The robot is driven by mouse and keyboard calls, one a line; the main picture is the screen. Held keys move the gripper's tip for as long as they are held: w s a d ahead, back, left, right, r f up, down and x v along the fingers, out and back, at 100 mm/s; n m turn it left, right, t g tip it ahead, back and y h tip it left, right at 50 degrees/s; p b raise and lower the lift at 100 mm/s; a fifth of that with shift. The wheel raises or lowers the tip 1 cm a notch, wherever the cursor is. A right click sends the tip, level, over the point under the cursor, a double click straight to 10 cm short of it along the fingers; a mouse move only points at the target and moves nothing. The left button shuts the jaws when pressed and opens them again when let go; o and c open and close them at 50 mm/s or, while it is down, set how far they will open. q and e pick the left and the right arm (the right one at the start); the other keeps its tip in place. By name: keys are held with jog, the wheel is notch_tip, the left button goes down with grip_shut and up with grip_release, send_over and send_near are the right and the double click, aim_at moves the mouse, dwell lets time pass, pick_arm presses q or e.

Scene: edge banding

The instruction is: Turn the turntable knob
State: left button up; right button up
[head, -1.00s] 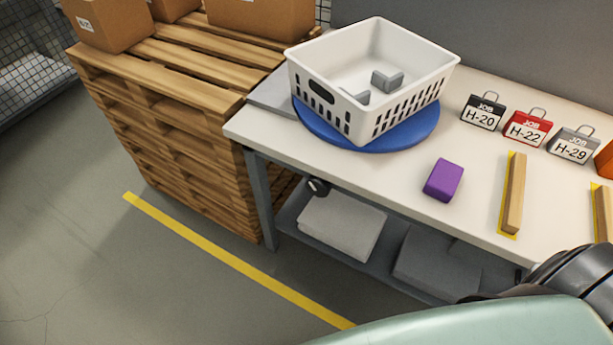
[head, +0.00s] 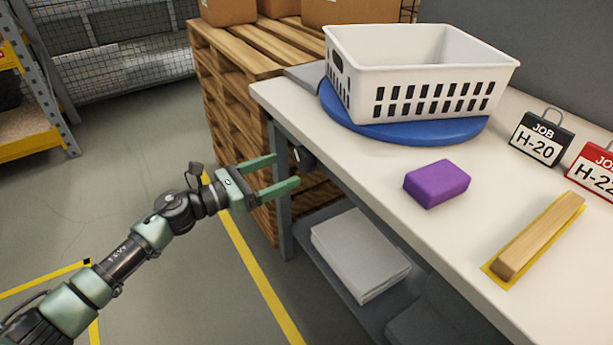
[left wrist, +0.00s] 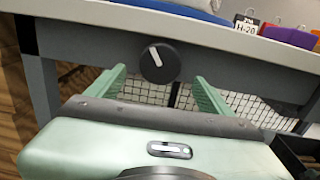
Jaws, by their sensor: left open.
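The turntable is a blue disc (head: 405,132) on the white workbench, with a white slotted basket (head: 430,95) standing on it. Its knob (left wrist: 158,62) is a round black dial with a white pointer mark, on the grey rail under the bench top. The mark leans slightly left of upright in the left wrist view. In the head view the knob (head: 303,158) shows small below the bench edge. My left gripper (head: 287,171) is open and empty in front of the knob. In the left wrist view the knob appears between its green fingers, with neither finger visibly touching it. My right gripper is out of view.
A wooden pallet stack (head: 228,110) stands left of the bench. A purple block (head: 437,183), a wooden strip (head: 540,235) and job tags (head: 541,139) are on the bench top. A lower shelf holds a white stack (head: 360,255). The floor at left is open.

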aim_at(300, 163)
pick_arm(q)
jog(key=shift+w+d+r+m, duration=0.15)
jog(key=shift+w+d+m, duration=0.05)
jog(key=shift+d+m, duration=0.1)
jog(key=x, duration=0.7)
jog(key=c, duration=1.3)
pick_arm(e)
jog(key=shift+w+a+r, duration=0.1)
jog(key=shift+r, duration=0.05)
pick_arm(q)
jog(key=shift+c, duration=0.2)
jog(key=n+p, duration=0.3)
jog(key=n, duration=0.2)
jog(key=shift+s+n, duration=0.1)
jog(key=shift+n, duration=1.1)
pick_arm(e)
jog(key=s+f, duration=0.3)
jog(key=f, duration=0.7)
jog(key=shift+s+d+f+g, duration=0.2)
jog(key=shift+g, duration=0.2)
